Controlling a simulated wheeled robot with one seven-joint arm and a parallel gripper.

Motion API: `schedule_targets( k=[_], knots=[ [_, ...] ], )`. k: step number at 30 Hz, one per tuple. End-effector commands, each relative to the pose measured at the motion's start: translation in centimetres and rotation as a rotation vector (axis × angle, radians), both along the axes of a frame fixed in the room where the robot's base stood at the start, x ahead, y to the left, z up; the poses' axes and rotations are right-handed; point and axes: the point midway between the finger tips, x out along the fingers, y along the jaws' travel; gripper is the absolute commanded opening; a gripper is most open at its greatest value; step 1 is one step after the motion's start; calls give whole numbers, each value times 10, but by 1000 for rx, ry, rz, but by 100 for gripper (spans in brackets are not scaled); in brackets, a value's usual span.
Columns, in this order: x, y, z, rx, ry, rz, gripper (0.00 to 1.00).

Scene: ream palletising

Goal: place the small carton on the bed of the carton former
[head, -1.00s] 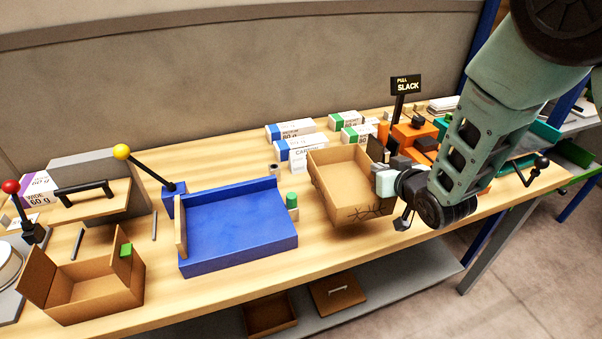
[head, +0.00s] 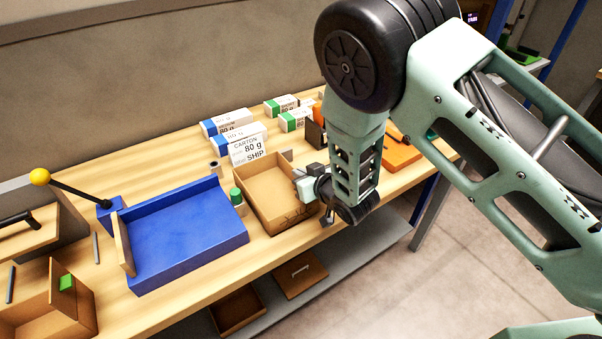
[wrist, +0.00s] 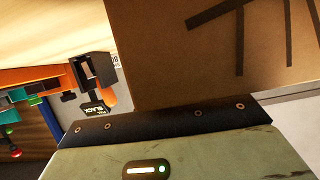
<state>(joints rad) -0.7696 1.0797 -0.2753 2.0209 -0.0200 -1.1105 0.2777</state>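The small carton (head: 268,185), a brown open-topped box with black marks on its front face, is right of the blue bed (head: 190,240) of the carton former, apart from it. Its lower front reaches the table's front edge. My gripper (head: 308,183) is at the carton's right side and appears shut on its right wall; the fingertips are partly hidden. In the wrist view the carton's marked brown face (wrist: 215,50) fills the upper right, close to the gripper. The blue bed is empty, with a low wooden wall (head: 124,245) at its left.
A yellow-knobbed lever (head: 75,190) rises at the bed's back left. White ream packs (head: 228,123) and a CARTON sign (head: 248,150) stand behind. Another open carton (head: 50,310) with a green tab is at front left.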

Motion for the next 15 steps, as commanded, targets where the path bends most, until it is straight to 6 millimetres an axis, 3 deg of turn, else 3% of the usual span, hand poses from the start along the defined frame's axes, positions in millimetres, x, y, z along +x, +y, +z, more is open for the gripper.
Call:
schedule_targets(
  k=[14, 15],
  knots=[
    [0, 0, -11, 1, 0, 0, 0],
    [0, 0, -9, 1, -1, 0, 12]
  ],
)
